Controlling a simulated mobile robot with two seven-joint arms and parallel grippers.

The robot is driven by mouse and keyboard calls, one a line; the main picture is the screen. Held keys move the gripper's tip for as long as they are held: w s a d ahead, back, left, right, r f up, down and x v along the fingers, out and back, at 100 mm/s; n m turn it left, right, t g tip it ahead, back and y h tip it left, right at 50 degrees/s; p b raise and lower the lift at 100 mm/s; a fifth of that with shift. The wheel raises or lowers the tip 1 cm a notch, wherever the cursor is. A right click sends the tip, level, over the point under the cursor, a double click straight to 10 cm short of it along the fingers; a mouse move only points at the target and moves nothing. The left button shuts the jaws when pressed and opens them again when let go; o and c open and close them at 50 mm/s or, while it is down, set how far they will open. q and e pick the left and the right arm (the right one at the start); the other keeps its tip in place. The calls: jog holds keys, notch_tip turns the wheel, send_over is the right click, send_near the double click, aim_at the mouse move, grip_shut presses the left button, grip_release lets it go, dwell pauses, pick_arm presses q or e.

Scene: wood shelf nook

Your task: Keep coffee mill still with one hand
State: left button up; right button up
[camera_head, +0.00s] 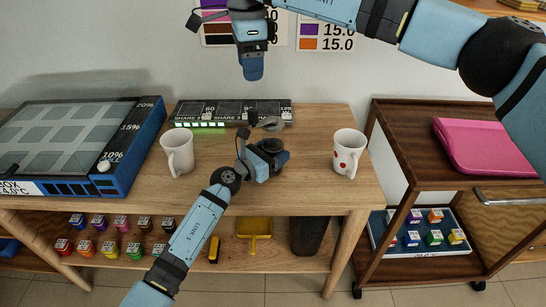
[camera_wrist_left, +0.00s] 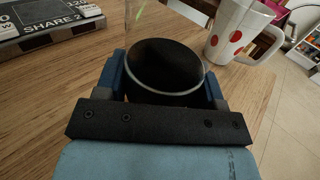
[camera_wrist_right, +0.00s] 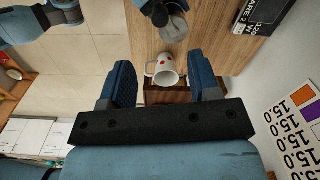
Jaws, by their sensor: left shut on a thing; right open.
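The coffee mill (camera_wrist_left: 165,68) is a black cylinder with a pale rim, seen close up in the left wrist view. My left gripper (camera_head: 268,155) is shut on it, with one blue finger on each side, over the middle of the wooden table (camera_head: 315,195). In the head view my gripper hides much of the mill, and a grey upper part (camera_head: 268,123) shows behind it. In the right wrist view the mill's round top (camera_wrist_right: 174,28) is at the upper edge. My right gripper (camera_head: 253,70) is open and empty, high above the table's back, apart from the mill.
A white mug (camera_head: 178,153) stands left of the mill, and a red-dotted mug (camera_head: 347,152) stands right. A dark "SHARE" panel (camera_head: 235,112) lies behind the mill. A large blue-edged box (camera_head: 145,140) fills the table's left end. A wooden cart (camera_head: 415,165) stands to the right.

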pick_arm(q)
jog(key=o, duration=1.2)
jog(key=shift+c, duration=0.2)
pick_arm(e)
notch_tip(320, 180, up, 7)
jog(key=shift+f, duration=0.1)
pick_arm(q)
jog(key=v, duration=1.2)
